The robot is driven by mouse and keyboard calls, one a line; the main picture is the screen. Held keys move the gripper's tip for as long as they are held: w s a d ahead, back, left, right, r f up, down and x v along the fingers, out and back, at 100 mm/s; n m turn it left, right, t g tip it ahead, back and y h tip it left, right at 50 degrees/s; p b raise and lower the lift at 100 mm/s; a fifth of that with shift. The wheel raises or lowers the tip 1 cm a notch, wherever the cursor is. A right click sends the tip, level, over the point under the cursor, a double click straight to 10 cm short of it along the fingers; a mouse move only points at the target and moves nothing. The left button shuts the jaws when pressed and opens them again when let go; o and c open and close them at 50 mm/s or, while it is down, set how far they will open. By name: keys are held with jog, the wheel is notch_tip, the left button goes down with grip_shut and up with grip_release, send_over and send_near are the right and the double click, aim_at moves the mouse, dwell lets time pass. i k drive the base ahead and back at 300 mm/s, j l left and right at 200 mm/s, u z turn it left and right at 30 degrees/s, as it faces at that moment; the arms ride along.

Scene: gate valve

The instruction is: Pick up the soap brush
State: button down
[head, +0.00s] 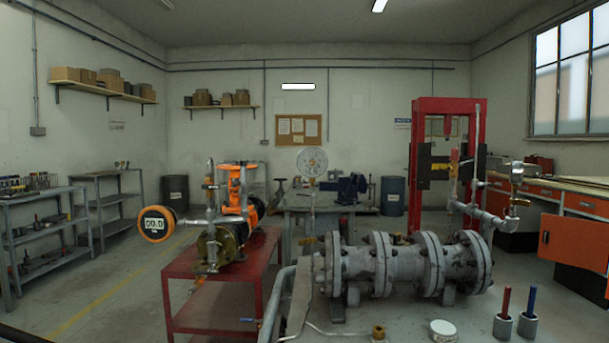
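At the lower right, a red handle (506,301) stands upright out of a small grey cup (502,327). Beside it, a blue handle (531,301) stands upright out of a second grey cup (527,326). The lower ends of both handles are hidden inside the cups, so I cannot tell which one, if either, is the soap brush. My gripper is not in view.
A large grey flanged valve body (405,263) fills the middle front. A white round tub (443,330) and a brass fitting (379,332) lie before it. A red table (232,275) with orange and brass gear is left. A red press frame (472,135) stands behind right.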

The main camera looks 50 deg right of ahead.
aim_at(533, 289)
jog(key=z, duration=2)
